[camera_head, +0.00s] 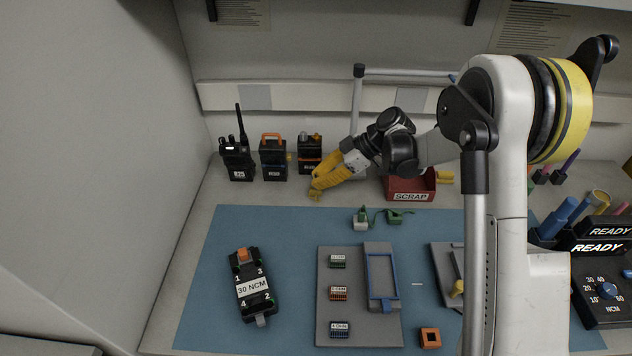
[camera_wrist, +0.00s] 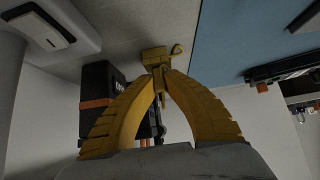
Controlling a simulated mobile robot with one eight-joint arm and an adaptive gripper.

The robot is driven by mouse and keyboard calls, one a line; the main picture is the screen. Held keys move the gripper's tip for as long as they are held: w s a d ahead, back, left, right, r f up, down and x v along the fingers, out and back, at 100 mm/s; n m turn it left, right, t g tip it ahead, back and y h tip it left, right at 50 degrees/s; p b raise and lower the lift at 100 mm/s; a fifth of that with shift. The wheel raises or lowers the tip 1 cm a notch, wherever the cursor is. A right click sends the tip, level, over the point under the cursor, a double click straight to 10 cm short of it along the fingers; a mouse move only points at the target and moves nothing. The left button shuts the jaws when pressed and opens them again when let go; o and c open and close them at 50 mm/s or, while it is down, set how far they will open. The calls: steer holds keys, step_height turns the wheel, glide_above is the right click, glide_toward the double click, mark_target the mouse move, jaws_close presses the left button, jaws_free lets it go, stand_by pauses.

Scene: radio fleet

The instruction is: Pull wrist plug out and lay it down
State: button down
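My gripper (camera_head: 315,192) is at the back of the bench, in front of the radios. In the wrist view its two yellow fingers (camera_wrist: 161,74) come together at the tips. A small yellow block (camera_wrist: 154,56) with a thin loop beside it shows at the tips, and the fingers look shut on it. Its colour matches the fingers, so its edges are hard to tell. A green plug-like piece (camera_head: 361,217) stands on a pale block at the back of the blue mat. A green cord runs from it to another green piece (camera_head: 395,217) at its right.
Several black radios (camera_head: 237,163) stand behind and left of my gripper. A red SCRAP bin (camera_head: 409,188) is at its right. The blue mat (camera_head: 210,270) holds a 30 NCM fixture (camera_head: 253,285) and a grey parts board (camera_head: 390,325).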

steer(key=shift+r+p, duration=0.75)
steer(key=shift+r, duration=0.55)
stand_by(0.9)
steer(key=shift+r+p, duration=1)
steer(key=shift+r, duration=0.7)
steer(key=a+n+h+p, duration=0.1)
steer(key=a+p, duration=0.1)
steer(key=a+f+n+h+p, duration=0.1)
steer(key=h+p, duration=0.1)
steer(key=s+a+n+g+h+p, duration=0.1)
steer(key=a+p, duration=0.1)
steer(key=shift+s+a+f+h, duration=0.1)
steer(key=shift+a+f+h, duration=0.2)
steer(key=shift+a+f, duration=0.05)
steer(key=a+n+h+p, duration=0.1)
steer(key=a+h+p, duration=0.1)
steer(key=a+n+t+h+p, duration=0.1)
steer(key=a+n+h+p, duration=0.1)
steer(key=h+p, duration=0.1)
steer(key=shift+a+r+n, duration=0.2)
steer(key=shift+a+n, duration=0.1)
steer(key=shift+a, duration=0.05)
steer(key=shift+a+r+n+t+h, duration=0.2)
steer(key=shift+a+n+t+h, duration=0.1)
steer(key=shift+a+t+h, duration=0.25)
steer(key=shift+d, duration=0.1)
